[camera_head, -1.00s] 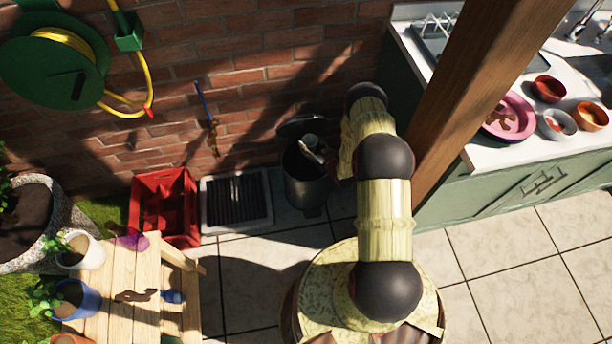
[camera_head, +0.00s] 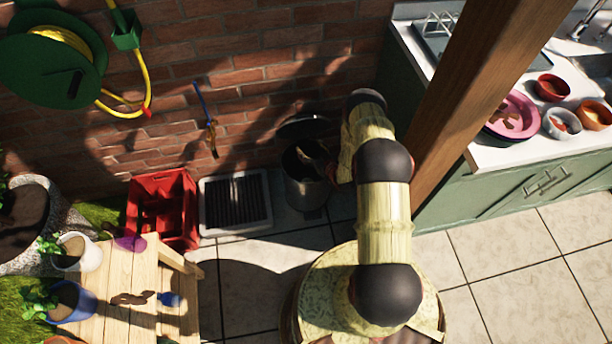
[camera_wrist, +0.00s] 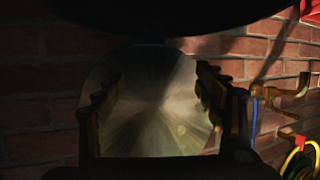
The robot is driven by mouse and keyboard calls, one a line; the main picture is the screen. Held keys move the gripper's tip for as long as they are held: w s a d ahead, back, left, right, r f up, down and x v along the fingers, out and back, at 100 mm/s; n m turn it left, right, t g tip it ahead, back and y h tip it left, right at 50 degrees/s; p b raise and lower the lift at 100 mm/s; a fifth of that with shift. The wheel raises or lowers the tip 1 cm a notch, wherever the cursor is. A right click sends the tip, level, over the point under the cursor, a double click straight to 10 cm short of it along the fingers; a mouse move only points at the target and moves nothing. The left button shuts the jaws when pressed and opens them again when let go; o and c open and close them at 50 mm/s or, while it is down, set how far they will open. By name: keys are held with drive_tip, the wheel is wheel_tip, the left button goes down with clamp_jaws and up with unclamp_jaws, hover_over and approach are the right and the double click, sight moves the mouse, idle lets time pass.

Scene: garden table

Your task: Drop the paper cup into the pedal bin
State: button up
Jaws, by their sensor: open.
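The pedal bin (camera_head: 305,193) is a dark grey metal cylinder standing on the tiles against the brick wall. Its lid (camera_head: 304,126) is raised at the back. My gripper (camera_head: 316,158) is at the bin's mouth, partly hidden by shadow and my arm. In the wrist view my gripper (camera_wrist: 160,98) is open, its two fingers apart with nothing seen held between them. A round, shiny metal surface behind the fingers looks like the bin's lid (camera_wrist: 160,115). The paper cup is not visible in either current view; the bin's inside is too dark to make out.
A wooden post (camera_head: 480,95) and a green counter (camera_head: 500,200) with bowls stand right of my arm. A red crate (camera_head: 163,205) and a grey-framed grate (camera_head: 236,203) lie left of the bin. A wooden bench (camera_head: 125,290) is at lower left.

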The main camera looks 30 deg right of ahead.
drive_tip(key=v, duration=0.7)
drive_tip(key=shift+s, duration=0.2)
idle(0.5)
